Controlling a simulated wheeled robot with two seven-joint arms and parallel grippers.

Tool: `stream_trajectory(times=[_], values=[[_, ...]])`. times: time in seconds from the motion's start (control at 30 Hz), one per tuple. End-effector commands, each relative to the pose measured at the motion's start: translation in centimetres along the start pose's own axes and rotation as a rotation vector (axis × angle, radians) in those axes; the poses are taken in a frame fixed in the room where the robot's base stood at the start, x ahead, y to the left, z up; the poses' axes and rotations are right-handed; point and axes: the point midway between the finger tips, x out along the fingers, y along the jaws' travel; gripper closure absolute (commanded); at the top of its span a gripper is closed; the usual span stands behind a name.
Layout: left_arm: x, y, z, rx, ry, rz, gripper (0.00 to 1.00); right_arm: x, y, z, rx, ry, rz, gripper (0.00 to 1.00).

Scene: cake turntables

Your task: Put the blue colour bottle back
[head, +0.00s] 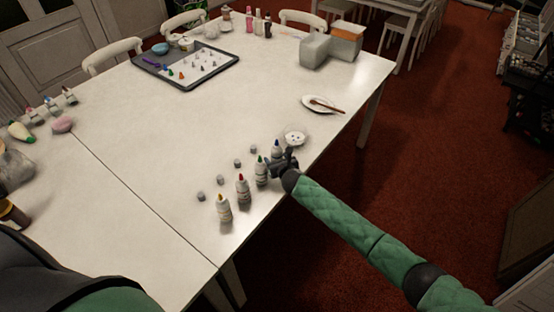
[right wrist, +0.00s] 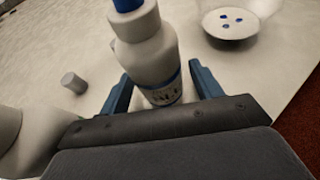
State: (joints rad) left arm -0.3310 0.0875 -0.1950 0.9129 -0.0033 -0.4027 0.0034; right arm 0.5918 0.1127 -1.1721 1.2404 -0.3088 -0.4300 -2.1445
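The blue colour bottle (head: 277,147), white with a blue tip, stands at the far end of a row of bottles near the table's right edge; my gripper partly hides it. In the right wrist view the bottle (right wrist: 148,50) looks upright between the two fingers. My right gripper (head: 284,162) is low at the bottle, and its fingers (right wrist: 160,80) are spread on either side of it with what look like gaps. Whether the bottle's base touches the table is hidden. My left gripper is not in view.
Green (head: 261,172), red (head: 242,189) and yellow (head: 223,208) bottles line up toward the front, with several small grey caps (head: 237,163) alongside. A white dish (head: 294,138) with blue dots (right wrist: 231,17) is close behind the blue bottle. The table's middle (head: 170,140) is clear.

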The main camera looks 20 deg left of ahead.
Motion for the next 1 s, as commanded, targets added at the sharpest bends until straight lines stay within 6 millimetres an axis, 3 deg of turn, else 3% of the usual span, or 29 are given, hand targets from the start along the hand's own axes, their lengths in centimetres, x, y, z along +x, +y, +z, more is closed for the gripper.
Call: stream_trajectory(times=[0.2, 0.37, 0.83, 1.0], values=[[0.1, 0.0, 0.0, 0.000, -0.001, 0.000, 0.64, -0.3, -0.1, -0.1, 0.000, 0.000, 0.000, 0.35], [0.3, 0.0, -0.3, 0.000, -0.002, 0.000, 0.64, -1.7, -0.1, -0.1, -0.001, -0.001, 0.000, 0.35], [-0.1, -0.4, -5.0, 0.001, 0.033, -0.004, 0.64, -9.1, -0.1, -0.2, -0.001, 0.000, 0.000, 0.35], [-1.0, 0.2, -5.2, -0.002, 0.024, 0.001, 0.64, -11.0, -0.1, -0.1, 0.000, -0.001, 0.000, 0.35]])
